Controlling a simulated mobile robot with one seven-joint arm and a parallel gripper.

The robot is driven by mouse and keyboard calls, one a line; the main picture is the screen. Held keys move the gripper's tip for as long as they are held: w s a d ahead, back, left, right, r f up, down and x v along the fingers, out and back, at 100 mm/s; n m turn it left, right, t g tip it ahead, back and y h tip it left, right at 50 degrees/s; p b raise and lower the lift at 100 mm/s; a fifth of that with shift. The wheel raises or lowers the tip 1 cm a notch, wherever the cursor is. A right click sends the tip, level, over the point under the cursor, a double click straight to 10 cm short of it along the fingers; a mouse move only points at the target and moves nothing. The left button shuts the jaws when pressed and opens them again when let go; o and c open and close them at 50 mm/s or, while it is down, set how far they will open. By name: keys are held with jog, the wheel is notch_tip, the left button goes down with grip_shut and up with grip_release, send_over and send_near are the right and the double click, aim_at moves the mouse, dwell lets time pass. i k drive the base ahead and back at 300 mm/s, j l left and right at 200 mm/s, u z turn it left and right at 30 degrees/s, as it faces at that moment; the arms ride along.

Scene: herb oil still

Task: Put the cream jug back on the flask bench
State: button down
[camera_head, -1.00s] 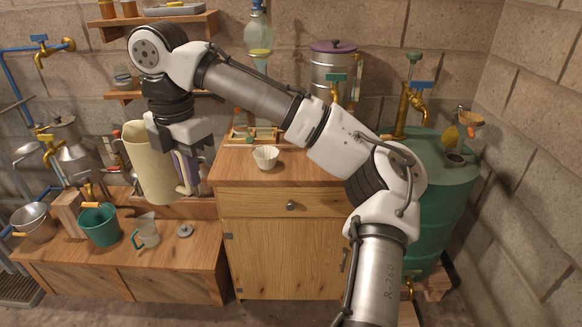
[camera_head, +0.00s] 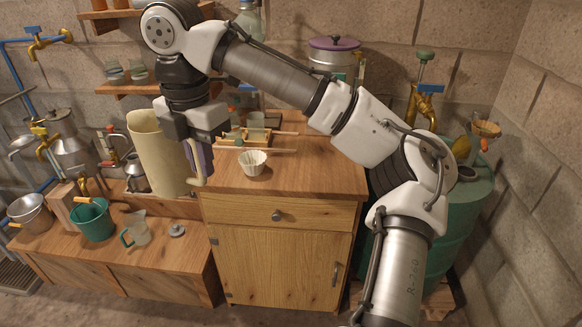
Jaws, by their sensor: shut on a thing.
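The cream jug (camera_head: 158,155) is tall and upright, held in the air at the left of the wooden cabinet. My gripper (camera_head: 203,160) is shut on it at its right, handle side; the exact grip is partly hidden by the fingers. The jug's base appears above the low wooden bench (camera_head: 175,262) and beside the cabinet top's left edge. The wooden cabinet top (camera_head: 310,178) carries a small white fluted cup (camera_head: 253,163) and a wooden rack with glassware (camera_head: 250,137). I cannot tell from the picture which surface is the flask bench.
The low bench holds a green bucket (camera_head: 92,220), a clear measuring jug (camera_head: 137,230) and a grey disc (camera_head: 177,230). A green barrel (camera_head: 470,215) stands right of the cabinet. The cabinet top's right part is clear. Wall shelves (camera_head: 155,88) hang behind my arm.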

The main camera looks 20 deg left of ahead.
aim_at(338, 177)
jog(key=i+l, duration=1.25)
